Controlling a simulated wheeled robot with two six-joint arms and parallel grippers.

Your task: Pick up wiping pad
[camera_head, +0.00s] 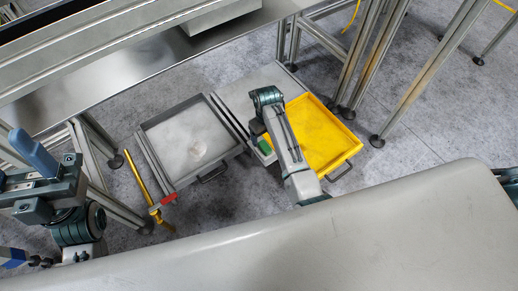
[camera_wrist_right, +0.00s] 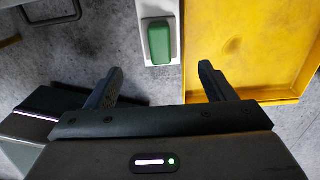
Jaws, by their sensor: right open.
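The wiping pad is a green block (camera_wrist_right: 160,42) on a white base, lying near the floor beside the yellow tray. In the head view only a small green part (camera_head: 265,146) shows, the rest hidden behind my right arm. My right gripper (camera_wrist_right: 158,82) is open and empty. In the right wrist view its two dark fingers are spread to either side of the pad's line, with the pad beyond the fingertips and not touched.
The yellow tray (camera_head: 345,148) stands right of the pad, its raised rim close to my right finger. A grey tray (camera_head: 174,128) with a handle lies to the left. A yellow bar with a red part (camera_head: 168,199) stands further left. Metal frame legs (camera_head: 365,60) rise behind.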

